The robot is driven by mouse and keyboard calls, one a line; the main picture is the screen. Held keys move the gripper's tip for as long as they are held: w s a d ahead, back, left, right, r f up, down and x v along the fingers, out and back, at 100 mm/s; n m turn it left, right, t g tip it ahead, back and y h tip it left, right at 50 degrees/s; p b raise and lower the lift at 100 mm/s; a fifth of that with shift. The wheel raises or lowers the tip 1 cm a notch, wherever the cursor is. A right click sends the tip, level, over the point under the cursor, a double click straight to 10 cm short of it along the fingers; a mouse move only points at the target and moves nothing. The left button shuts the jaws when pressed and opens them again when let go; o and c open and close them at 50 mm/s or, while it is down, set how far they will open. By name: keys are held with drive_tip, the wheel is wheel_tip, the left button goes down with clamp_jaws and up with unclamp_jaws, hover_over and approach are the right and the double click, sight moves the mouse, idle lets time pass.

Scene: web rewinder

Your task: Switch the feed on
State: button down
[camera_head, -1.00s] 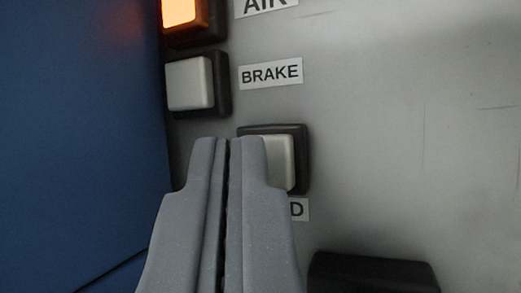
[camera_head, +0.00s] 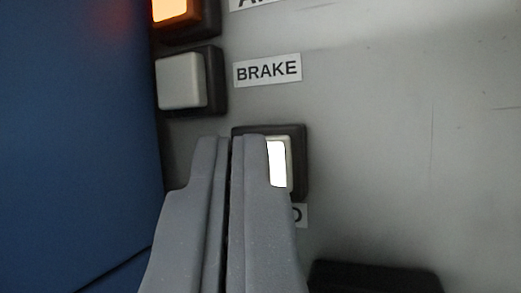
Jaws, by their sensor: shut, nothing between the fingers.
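My gripper (camera_head: 231,142) is shut and empty, with its grey fingertips over the left part of a square button (camera_head: 278,163) in a black frame. The visible right part of this button glows bright white. The fingertips overlap it in the picture; I cannot tell whether they touch it. A label (camera_head: 299,215) below the button is mostly hidden by my finger, and only its last letter, a D, shows.
A white unlit button (camera_head: 181,82) with the BRAKE label (camera_head: 267,70) sits above left. An orange lit button (camera_head: 176,9) is at the top edge beside a cut-off label. A black part (camera_head: 375,277) sticks out at the bottom. A blue panel (camera_head: 75,130) stands on the left. The grey panel (camera_head: 400,150) is bare at right.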

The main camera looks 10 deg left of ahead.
drive_tip(key=shift+s, duration=0.15)
drive_tip(key=shift+s+r+b, duration=0.15)
drive_tip(key=shift+s+b, duration=0.15)
drive_tip(key=shift+b, duration=0.05)
idle(0.4)
drive_tip(key=s+a+b, duration=0.1)
drive_tip(key=s+b, duration=0.3)
drive_tip(key=s, duration=0.2)
drive_tip(key=shift+a, duration=0.15)
idle(0.4)
